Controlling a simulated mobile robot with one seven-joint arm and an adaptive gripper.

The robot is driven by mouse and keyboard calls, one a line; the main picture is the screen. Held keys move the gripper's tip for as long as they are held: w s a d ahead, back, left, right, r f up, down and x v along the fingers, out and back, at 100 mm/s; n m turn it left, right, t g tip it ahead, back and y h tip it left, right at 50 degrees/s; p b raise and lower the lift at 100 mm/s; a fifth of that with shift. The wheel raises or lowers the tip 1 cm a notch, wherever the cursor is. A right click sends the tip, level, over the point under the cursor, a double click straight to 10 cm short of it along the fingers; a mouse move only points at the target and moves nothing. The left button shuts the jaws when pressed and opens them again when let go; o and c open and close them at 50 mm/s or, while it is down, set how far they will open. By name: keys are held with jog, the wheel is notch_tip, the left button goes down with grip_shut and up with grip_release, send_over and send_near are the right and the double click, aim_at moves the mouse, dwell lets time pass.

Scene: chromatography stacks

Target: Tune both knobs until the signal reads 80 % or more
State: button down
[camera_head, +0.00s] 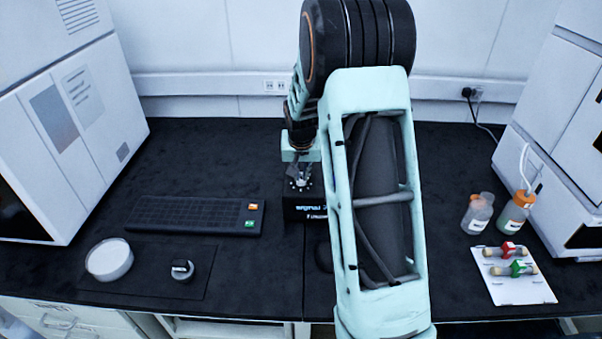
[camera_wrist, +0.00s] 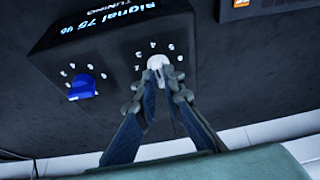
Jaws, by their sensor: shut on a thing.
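The black tuning box (camera_wrist: 118,45) shows "signal 75 %" on its display in the wrist view, with "TUNING" beneath. It has a blue knob (camera_wrist: 82,86) and a white knob (camera_wrist: 156,63), each ringed by white numbers. My gripper (camera_wrist: 158,82) is shut on the white knob, its fingertips on either side of it. The blue knob stands free. In the head view the box (camera_head: 300,210) is on the bench under my gripper (camera_head: 299,182), and my arm hides its right part.
A dark keyboard-like panel (camera_head: 195,213) lies left of the box. A white round dish (camera_head: 109,260) and a small dark round item (camera_head: 182,270) are at the front left. Bottles (camera_head: 477,213) and a white tray (camera_head: 507,290) with vials stand right. Large instruments flank the bench.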

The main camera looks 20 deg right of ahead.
jog(key=n, duration=0.1)
jog(key=n+y, duration=0.1)
jog(key=n, duration=0.1)
jog(key=shift+s+d, duration=0.1)
jog(key=shift+d, duration=0.15)
jog(key=shift+d+n+y+p, duration=0.1)
jog(key=shift+n+y+p, duration=0.85)
jog(key=shift+n, duration=1.65)
jog(key=shift+y+b, duration=0.25)
jog(key=shift+b, duration=0.05)
jog(key=c, duration=2)
grip_release()
jog(key=shift+c, duration=0.2)
jog(key=v, duration=1.2)
